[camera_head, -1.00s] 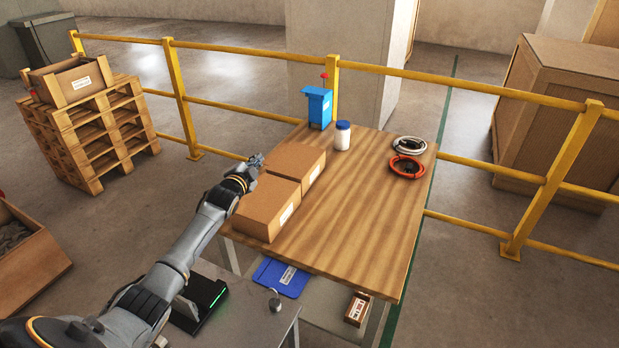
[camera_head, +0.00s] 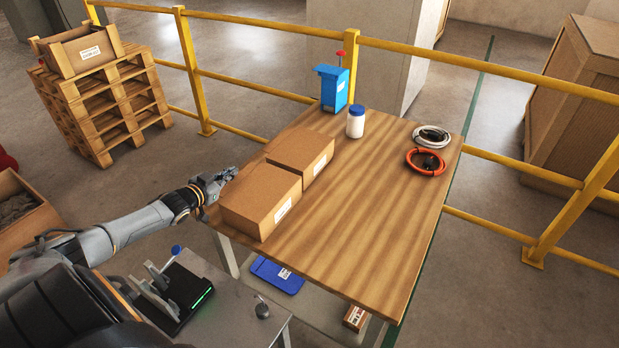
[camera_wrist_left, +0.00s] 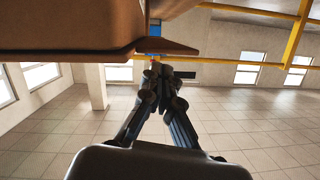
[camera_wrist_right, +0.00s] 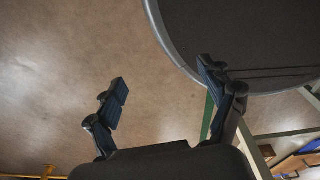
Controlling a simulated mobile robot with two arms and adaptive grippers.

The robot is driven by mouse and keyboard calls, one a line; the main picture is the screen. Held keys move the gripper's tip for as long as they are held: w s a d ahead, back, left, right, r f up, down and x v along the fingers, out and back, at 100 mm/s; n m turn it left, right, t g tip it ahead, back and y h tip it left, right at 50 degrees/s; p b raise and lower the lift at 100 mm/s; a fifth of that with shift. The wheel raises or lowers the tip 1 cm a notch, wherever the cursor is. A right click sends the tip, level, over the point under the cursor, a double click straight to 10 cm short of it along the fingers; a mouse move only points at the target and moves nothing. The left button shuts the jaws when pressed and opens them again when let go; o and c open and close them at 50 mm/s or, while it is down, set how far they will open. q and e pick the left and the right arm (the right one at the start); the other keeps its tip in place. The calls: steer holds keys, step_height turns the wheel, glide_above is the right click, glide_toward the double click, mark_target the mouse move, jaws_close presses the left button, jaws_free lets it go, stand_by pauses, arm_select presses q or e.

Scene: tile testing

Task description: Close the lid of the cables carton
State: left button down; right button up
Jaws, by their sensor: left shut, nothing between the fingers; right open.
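Two brown cartons sit on the wooden table, a near carton (camera_head: 262,200) and a far carton (camera_head: 302,155). Their tops look flat and shut in the head view. Their labels are too small to read, so I cannot tell which holds cables. My left gripper (camera_head: 222,178) is shut and empty, just left of the near carton's far left corner. In the left wrist view the shut fingers (camera_wrist_left: 160,72) are below a brown carton surface (camera_wrist_left: 75,30), with a thin brown edge sticking out. My right gripper (camera_wrist_right: 164,76) is open and empty, seen only in its wrist view.
The table (camera_head: 375,215) is clear at its front and middle. A white jar (camera_head: 355,124), a blue device (camera_head: 333,88) and cable coils, one white (camera_head: 432,137) and one orange (camera_head: 426,162), stand towards the back. A yellow railing (camera_head: 490,72) runs behind.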

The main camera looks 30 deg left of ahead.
arm_select(q)
steer(key=shift+a+f+b, duration=0.15)
steer(key=shift+f+b, duration=0.3)
steer(key=shift+f, duration=0.65)
steer(key=shift+f+b, duration=0.1)
steer(key=shift+b, duration=0.2)
arm_select(e)
steer(key=shift+s+a+f, duration=0.1)
steer(key=shift+s+f, duration=0.05)
steer(key=shift+f, duration=0.4)
steer(key=shift+s+a+f, duration=0.1)
steer(key=shift+f, duration=0.45)
arm_select(q)
steer(key=shift+s, duration=0.1)
arm_select(e)
steer(key=shift+s+d, duration=0.1)
steer(key=shift+s, duration=0.15)
arm_select(q)
steer(key=shift+s+f, duration=0.1)
